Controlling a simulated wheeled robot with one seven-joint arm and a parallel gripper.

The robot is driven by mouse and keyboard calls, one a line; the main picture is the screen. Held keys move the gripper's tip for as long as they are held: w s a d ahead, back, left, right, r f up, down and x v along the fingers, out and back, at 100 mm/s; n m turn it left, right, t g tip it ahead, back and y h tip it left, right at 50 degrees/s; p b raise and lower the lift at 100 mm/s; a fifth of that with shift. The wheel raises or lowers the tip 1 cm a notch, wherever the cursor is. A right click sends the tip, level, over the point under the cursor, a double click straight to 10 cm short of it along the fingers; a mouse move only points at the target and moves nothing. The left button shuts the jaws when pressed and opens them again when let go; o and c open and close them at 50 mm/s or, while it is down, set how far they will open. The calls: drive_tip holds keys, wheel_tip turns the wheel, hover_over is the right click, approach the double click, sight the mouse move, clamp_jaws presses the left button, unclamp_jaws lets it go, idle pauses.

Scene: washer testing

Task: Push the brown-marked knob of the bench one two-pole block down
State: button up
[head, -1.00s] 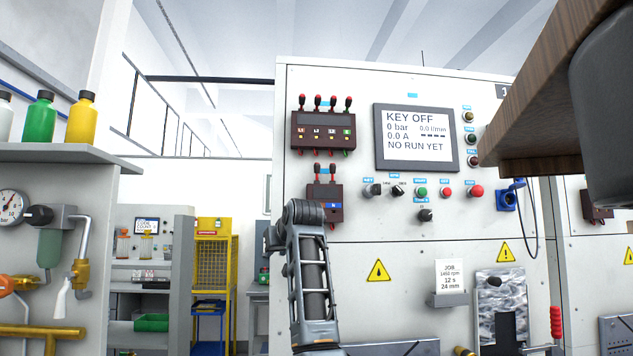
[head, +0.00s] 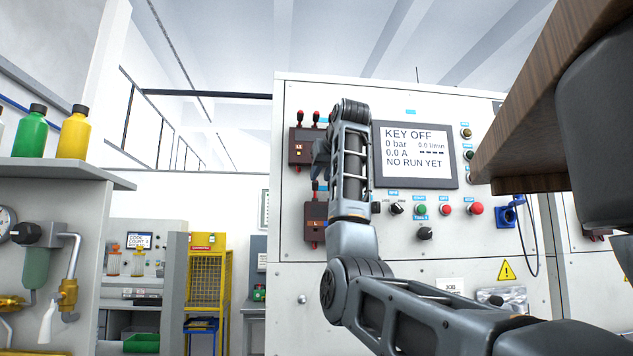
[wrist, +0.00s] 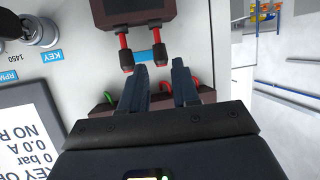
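The two-pole block (head: 314,234) is a dark box on the panel's left side, partly hidden by my arm. Its left lever with a red-and-black knob (head: 314,187) stands up above the brown L mark; the other lever is hidden in the head view. In the wrist view, which is upside down, both knobs show, and the brown-marked one (wrist: 160,56) is on the right. My gripper (wrist: 159,66) is open and empty, with its fingertips on either side of that knob's line. I cannot tell if they touch it.
The four-pole block (head: 302,147) is just above, partly behind my arm; it also shows under my fingers in the wrist view (wrist: 103,113). The screen (head: 417,155), key switch and buttons (head: 446,210) are to the right. A wooden board (head: 535,110) overhangs at right.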

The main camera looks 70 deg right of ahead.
sight(316, 184)
drive_tip(key=shift+p+x, duration=0.6)
drive_tip(key=shift+x, duration=1.85)
clamp_jaws()
